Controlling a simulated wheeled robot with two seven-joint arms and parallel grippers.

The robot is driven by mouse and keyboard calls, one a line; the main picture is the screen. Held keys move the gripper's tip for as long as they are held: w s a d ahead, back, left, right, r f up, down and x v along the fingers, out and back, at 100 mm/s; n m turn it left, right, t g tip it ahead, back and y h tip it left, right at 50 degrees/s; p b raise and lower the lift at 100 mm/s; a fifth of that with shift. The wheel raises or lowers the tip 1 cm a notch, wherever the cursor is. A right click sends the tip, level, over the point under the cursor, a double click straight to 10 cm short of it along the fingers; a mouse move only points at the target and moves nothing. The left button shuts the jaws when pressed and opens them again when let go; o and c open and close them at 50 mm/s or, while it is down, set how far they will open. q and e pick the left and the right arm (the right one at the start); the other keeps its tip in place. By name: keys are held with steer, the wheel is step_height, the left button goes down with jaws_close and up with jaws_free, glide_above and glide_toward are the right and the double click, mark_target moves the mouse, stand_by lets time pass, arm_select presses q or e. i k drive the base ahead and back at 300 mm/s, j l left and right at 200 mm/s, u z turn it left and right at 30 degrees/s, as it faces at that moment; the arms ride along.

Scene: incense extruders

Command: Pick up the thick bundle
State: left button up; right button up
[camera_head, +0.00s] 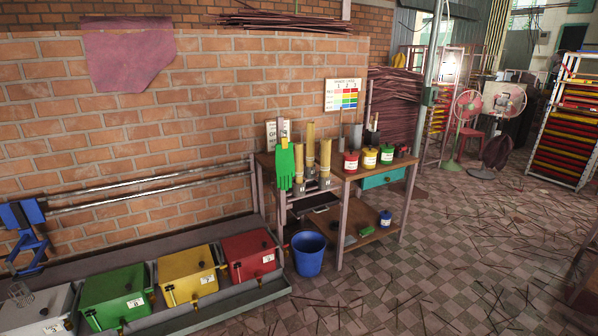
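Three tan, upright cylinders that look like incense bundles stand close together at the left end of the wooden table: a left one (298,163), a middle one (310,143) and a right one (325,156). Grey metal pieces surround their lower ends. They look similar in width at this distance, so I cannot tell which is the thick bundle. A green glove (285,168) hangs just left of them.
The wooden table (350,168) also holds red, yellow and green cans. A blue bucket (308,254) stands on the floor before it. Sticks litter the tiled floor at right.

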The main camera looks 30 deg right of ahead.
mark_target(325, 145)
steer(key=i+l+z, duration=0.15)
steer(key=i+l, duration=0.4)
steer(key=i+l+z, duration=0.2)
steer(key=i+l, duration=0.35)
steer(key=i+l+z, duration=0.15)
steer(key=i+l, duration=0.3)
steer(key=i, duration=0.2)
steer(key=u, duration=1.3)
